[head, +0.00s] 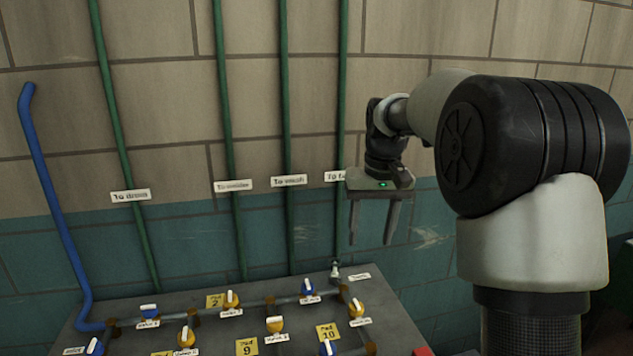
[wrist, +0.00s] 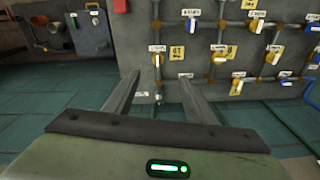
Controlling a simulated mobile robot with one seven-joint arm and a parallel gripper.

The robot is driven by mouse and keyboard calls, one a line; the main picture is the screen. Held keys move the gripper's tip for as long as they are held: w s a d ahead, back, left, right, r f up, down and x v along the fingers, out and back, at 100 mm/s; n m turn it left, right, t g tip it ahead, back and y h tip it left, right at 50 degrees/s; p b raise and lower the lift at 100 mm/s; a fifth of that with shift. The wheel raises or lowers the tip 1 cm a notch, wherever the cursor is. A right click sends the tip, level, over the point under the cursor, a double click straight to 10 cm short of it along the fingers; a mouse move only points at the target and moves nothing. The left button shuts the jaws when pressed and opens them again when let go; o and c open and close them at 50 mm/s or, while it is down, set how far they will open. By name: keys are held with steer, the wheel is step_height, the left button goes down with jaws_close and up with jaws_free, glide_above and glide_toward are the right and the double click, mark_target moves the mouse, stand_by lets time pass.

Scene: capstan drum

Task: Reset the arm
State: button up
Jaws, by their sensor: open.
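My gripper (head: 371,238) is open and empty, its two fingers hanging down in the head view. It is in front of the wall, above the back right part of a grey valve panel (head: 90,320). In the wrist view the two fingers of my gripper (wrist: 160,85) stand apart with nothing between them. Blue and yellow valve handles, such as a yellow one (head: 231,298) and a blue one (head: 308,287), sit on pipes on the panel. My gripper touches none of them.
Green pipes (head: 222,120) run up the tiled wall, with white labels such as "To drain" (head: 131,196). A blue pipe (head: 45,190) rises at the left.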

steer(key=s+r+t+p, duration=0.2)
steer(key=s+r, duration=0.7)
steer(key=s, duration=0.5)
steer(key=s+f+t+p, duration=0.1)
steer(key=s+f+t, duration=0.1)
steer(key=s, duration=1.3)
steer(key=shift+s+a+f, duration=0.25)
steer(key=shift+a+f, duration=0.1)
